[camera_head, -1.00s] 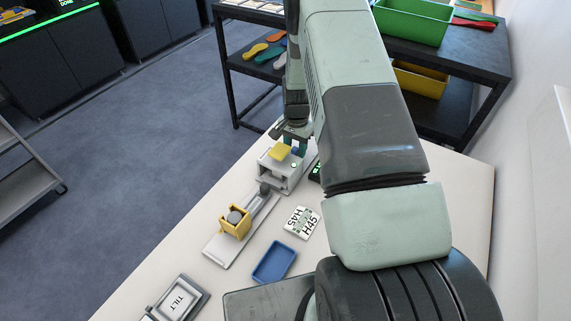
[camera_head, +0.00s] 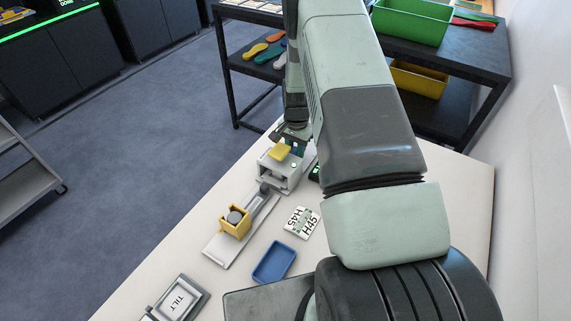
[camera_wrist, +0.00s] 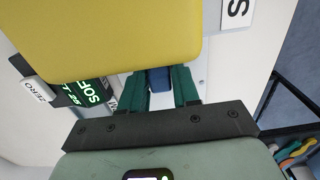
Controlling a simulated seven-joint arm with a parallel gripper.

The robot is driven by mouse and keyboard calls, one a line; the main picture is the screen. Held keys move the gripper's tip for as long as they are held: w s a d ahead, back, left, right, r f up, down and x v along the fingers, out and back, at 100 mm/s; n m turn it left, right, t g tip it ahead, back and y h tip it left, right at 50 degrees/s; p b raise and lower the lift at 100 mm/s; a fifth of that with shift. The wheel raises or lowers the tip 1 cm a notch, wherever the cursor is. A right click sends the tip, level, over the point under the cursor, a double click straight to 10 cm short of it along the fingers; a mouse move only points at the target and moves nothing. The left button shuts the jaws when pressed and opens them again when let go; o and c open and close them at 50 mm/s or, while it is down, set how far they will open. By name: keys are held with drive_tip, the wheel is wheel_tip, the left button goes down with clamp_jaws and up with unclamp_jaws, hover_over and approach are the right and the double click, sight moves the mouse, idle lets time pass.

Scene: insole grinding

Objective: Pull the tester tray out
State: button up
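The tester appears to be the grey box (camera_head: 272,178) with a yellow block (camera_head: 279,152) on top and a dark opening in its front. The yellow surface (camera_wrist: 115,35) fills the upper left of the wrist view. My gripper (camera_wrist: 160,80) points at the tester's back end. Its two teal fingers flank a small blue block (camera_wrist: 159,78). The fingers look close against it, but I cannot tell whether they grip it. In the head view my gripper (camera_head: 294,145) is partly hidden. I cannot make out which part is the tray.
A grey rail plate (camera_head: 222,247) with a yellow holder (camera_head: 236,221) lies in front of the tester. A white H45 card (camera_head: 301,222), a blue tray (camera_head: 273,262) and a TILT device (camera_head: 178,299) lie nearby. A dark display (camera_wrist: 85,94) stands beside the tester.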

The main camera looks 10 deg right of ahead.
drive_tip(key=c, duration=0.3)
drive_tip(key=shift+w+d, duration=3.1)
drive_tip(key=shift+w, duration=0.05)
drive_tip(key=o, duration=0.6)
drive_tip(key=shift+r, duration=0.1)
wheel_tip(320, 180, up, 7)
